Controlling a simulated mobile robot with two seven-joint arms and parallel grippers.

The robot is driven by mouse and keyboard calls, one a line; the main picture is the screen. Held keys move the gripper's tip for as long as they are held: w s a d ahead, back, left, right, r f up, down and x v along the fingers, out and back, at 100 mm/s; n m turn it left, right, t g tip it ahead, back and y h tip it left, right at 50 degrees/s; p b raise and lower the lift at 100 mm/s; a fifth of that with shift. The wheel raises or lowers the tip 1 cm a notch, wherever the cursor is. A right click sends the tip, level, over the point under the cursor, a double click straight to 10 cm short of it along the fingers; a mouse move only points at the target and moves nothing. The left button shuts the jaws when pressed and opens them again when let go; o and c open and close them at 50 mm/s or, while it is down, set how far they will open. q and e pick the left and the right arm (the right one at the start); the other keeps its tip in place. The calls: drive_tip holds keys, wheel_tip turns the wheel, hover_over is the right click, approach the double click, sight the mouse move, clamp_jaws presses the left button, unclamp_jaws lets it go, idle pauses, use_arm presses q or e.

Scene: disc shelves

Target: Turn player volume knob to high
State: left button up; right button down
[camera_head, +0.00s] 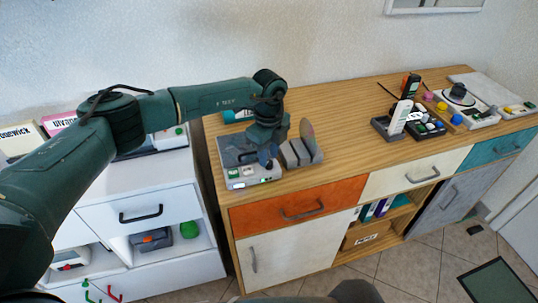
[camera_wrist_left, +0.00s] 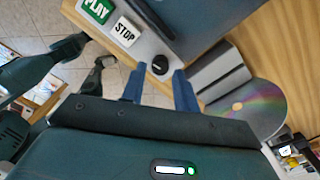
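The grey player (camera_head: 228,153) stands on the left end of the wooden sideboard. Its PLAY button (camera_wrist_left: 97,9), STOP button (camera_wrist_left: 124,32) and round black volume knob (camera_wrist_left: 160,65) show in the left wrist view. My left gripper (camera_head: 267,160) is over the player's front right part. In the left wrist view its two blue fingertips (camera_wrist_left: 159,74) are apart, one to each side of the knob. Whether they touch it I cannot tell. The gripper hides the knob in the head view. My right gripper does not show clearly in either view.
A grey disc rack (camera_head: 301,153) with a shiny disc (camera_head: 307,134) stands close to the right of the player. The sideboard top (camera_head: 345,105) is clear farther right, up to a small grey holder (camera_head: 387,128). A white cabinet (camera_head: 150,177) stands at left.

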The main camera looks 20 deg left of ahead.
use_arm(q)
drive_tip(key=shift+f, duration=1.05)
clamp_jaws()
